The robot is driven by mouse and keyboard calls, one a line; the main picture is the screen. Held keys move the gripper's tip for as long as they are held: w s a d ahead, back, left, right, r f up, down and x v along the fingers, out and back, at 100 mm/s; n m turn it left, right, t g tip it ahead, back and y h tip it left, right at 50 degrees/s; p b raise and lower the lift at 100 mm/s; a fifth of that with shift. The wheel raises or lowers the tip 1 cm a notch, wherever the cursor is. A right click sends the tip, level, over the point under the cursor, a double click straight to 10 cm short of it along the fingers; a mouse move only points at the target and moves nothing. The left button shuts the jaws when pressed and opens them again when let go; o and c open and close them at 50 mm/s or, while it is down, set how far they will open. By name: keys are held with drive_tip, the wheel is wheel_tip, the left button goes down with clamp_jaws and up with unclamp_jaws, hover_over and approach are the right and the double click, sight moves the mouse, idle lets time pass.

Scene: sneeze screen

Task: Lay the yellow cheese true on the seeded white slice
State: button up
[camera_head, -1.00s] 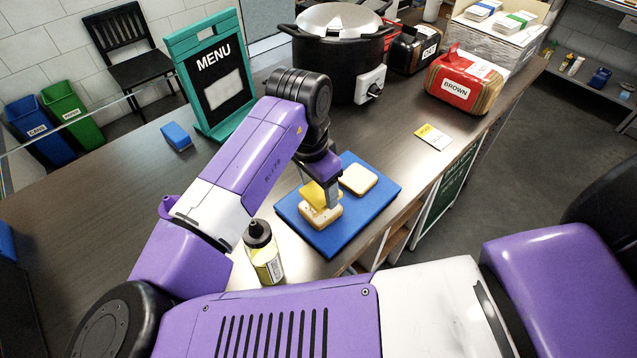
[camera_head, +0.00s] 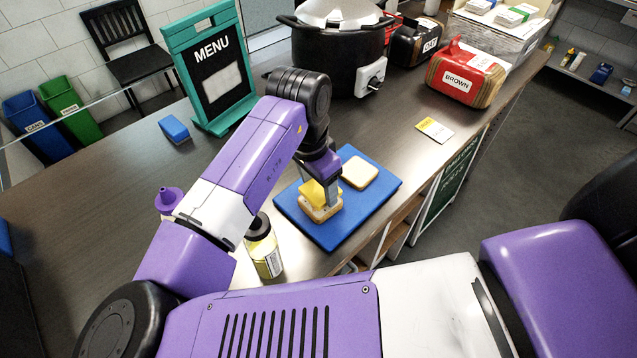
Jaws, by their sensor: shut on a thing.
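The yellow cheese (camera_head: 314,193) is in my gripper (camera_head: 326,198), just over the nearer bread slice. My gripper is shut on the cheese, pointing down, and its fingers hide part of the cheese. The seeded white slice (camera_head: 321,212) lies on the blue board (camera_head: 342,234) below the cheese. The cheese looks tilted over the slice; whether they touch I cannot tell. A second, plain slice (camera_head: 360,172) lies on the board, behind and to the right.
A yellow bottle with a black cap (camera_head: 264,248) stands left of the board, close to my arm. A menu stand (camera_head: 210,70), blue block (camera_head: 174,130), black cooker (camera_head: 338,55) and red-wrapped brown loaf (camera_head: 466,75) stand farther back. A small card (camera_head: 435,130) lies right of the board.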

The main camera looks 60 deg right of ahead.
drive_tip(key=shift+f+b, duration=0.9)
drive_tip(key=shift+f, duration=0.45)
drive_tip(key=o, duration=1.4)
drive_tip(key=shift+o, duration=0.2)
drive_tip(key=shift+w+a+r+b, duration=0.1)
drive_tip(key=shift+a+r+b, duration=0.1)
drive_tip(key=shift+r, duration=1.1)
drive_tip(key=shift+w+a+r+b, duration=0.1)
drive_tip(key=shift+a+r, duration=0.05)
drive_tip(key=shift+r, duration=1.15)
drive_tip(key=shift+a+r+b, duration=0.1)
drive_tip(key=shift+a+r, duration=0.1)
drive_tip(key=shift+r, duration=1.1)
